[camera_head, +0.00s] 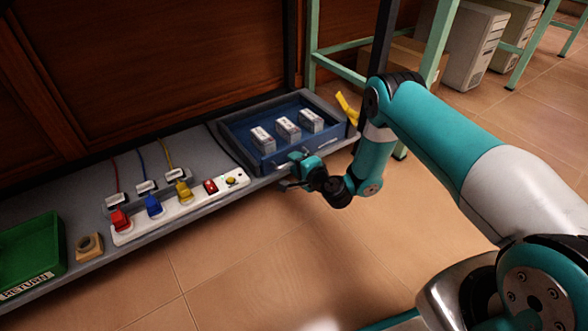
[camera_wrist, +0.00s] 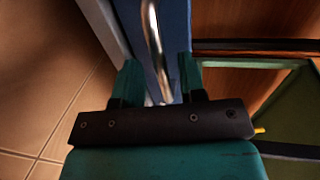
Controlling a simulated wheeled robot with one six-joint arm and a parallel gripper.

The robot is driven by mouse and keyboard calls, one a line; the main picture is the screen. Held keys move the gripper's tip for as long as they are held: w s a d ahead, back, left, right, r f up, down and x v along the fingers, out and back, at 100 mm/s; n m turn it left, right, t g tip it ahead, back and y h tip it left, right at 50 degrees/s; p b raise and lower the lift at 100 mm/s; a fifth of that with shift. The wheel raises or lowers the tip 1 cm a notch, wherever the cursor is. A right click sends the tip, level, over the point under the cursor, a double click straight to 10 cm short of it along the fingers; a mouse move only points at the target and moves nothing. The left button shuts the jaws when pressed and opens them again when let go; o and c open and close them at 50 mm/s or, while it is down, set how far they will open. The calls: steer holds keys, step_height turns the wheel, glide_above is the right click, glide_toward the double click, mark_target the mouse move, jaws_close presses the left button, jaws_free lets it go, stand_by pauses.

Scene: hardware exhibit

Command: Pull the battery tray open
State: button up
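The battery tray (camera_head: 262,121) is a blue tray in a grey surround at the right end of the shelf. Three small white-and-grey batteries (camera_head: 288,128) stand in it. My gripper (camera_head: 284,173) is just in front of the tray's front wall, near its left end. In the wrist view my gripper (camera_wrist: 160,82) has its two teal fingers apart. A shiny metal handle bar (camera_wrist: 153,45) runs along the blue tray front (camera_wrist: 175,30) and down between the fingers. I cannot tell whether either finger touches the bar.
Left along the shelf are a white power strip (camera_head: 192,204) with coloured plugs, a small tan block with a dark button (camera_head: 89,246), and a green RETURN bin (camera_head: 30,252). A teal table leg (camera_head: 437,42) stands behind right. Open tiled floor lies in front.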

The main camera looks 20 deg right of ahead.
steer(key=shift+w+a, duration=0.2)
steer(key=shift+w, duration=0.5)
jaws_close()
steer(key=shift+s, duration=0.1)
